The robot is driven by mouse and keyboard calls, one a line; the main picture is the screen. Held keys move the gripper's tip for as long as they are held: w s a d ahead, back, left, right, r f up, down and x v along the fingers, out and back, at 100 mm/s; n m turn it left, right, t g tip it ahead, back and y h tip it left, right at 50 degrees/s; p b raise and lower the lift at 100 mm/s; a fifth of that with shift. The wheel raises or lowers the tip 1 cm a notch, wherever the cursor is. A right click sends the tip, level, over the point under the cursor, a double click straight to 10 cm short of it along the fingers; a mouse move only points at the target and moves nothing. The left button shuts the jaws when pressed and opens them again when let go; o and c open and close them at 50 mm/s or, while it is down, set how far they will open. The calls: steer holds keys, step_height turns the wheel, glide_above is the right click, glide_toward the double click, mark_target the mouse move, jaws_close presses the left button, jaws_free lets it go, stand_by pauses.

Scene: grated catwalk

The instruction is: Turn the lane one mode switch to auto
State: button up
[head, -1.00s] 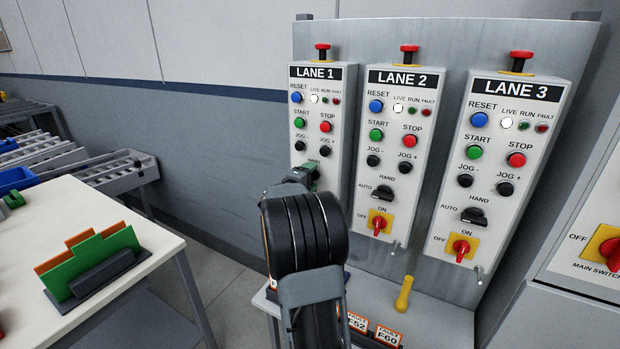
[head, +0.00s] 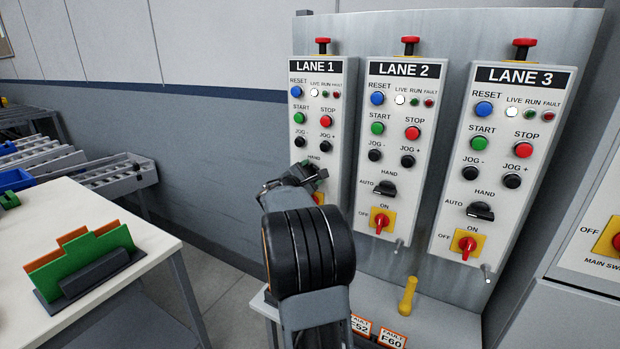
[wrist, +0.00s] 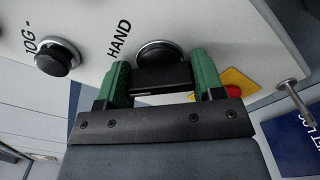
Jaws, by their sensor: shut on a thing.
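The lane one panel (head: 308,130) is the white box on the left, with its LANE 1 label on top. Its black mode switch (wrist: 158,52) shows in the wrist view beside the HAND label. My gripper (wrist: 162,80) is shut on the switch's knob, one green finger on each side. In the head view my gripper (head: 306,174) is at the lower part of the lane one panel and hides the switch. The AUTO label of lane one is hidden, and I cannot tell which way the knob points.
Lane one's yellow-and-red on/off switch (head: 319,198) is just below my gripper. The lane two panel (head: 392,150) and lane three panel (head: 500,165) stand to the right. A yellow handle (head: 407,295) stands on the ledge below. A white table (head: 130,215) is at left.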

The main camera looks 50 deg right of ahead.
steer(key=n, duration=0.4)
steer(key=shift+n, duration=0.3)
steer(key=shift+r+n+p, duration=0.1)
steer(key=shift+n+p, duration=0.7)
steer(key=shift+n, duration=1.5)
steer(key=o, duration=0.9)
steer(key=shift+a, duration=0.1)
steer(key=b+v, duration=0.1)
steer(key=v, duration=1.2)
steer(key=shift+a+b, duration=0.35)
steer(key=shift+b, duration=0.05)
